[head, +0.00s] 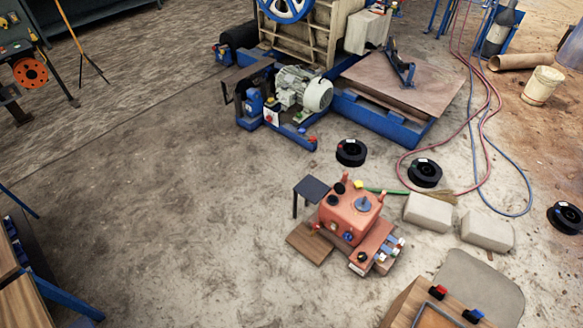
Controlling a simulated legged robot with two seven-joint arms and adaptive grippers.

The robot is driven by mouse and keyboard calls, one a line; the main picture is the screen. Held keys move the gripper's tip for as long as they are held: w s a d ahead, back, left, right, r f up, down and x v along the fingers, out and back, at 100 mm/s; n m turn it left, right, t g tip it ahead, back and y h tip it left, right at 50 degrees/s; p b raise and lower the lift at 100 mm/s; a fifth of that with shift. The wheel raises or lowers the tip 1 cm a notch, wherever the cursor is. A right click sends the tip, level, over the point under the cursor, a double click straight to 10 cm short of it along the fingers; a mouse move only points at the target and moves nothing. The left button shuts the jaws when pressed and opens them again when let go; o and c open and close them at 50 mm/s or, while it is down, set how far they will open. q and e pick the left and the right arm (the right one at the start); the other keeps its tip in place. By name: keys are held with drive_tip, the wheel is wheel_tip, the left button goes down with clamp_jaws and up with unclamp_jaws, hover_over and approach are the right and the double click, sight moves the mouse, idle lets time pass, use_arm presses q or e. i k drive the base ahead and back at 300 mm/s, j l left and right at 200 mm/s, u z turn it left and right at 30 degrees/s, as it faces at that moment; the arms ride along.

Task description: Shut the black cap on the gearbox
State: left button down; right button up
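The gearbox (345,222) is an orange-red box standing on the ground right of centre in the head view. A small black round part (340,188), which looks like the black cap, stands at its upper back left edge. A dark round spot (333,199) lies on the top just in front of it; I cannot tell whether this is an opening or a second cap. A grey-blue disc (363,204) with a stem sits on the top at the right. A yellow part (358,184) is at the back edge. Neither of my grippers is in view.
A small dark stand (311,188) and a wooden board (309,243) are left of the gearbox. Pale blocks (428,211), black rings (351,152) and hoses lie to the right and behind. A wooden box (410,305) is at lower right. The floor at left is clear.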

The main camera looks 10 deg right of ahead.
sight(340, 188)
drive_tip(key=i+j+u, duration=0.4)
drive_tip(key=i+u, duration=0.2)
drive_tip(key=i, duration=0.2)
drive_tip(key=i+u, duration=0.25)
drive_tip(key=i, duration=0.15)
drive_tip(key=i+z, duration=0.4)
drive_tip(key=i+j+z, duration=0.35)
drive_tip(key=i+z, duration=0.15)
drive_tip(key=z, duration=0.3)
drive_tip(key=i+j+z, duration=0.1)
drive_tip(key=z, duration=0.4)
drive_tip(key=i+j+z, duration=0.15)
drive_tip(key=z, duration=0.3)
drive_tip(key=i+j+z, duration=0.2)
drive_tip(key=z, duration=0.25)
drive_tip(key=i+j+z, duration=0.1)
drive_tip(key=j+z, duration=0.15)
drive_tip(key=z, duration=0.25)
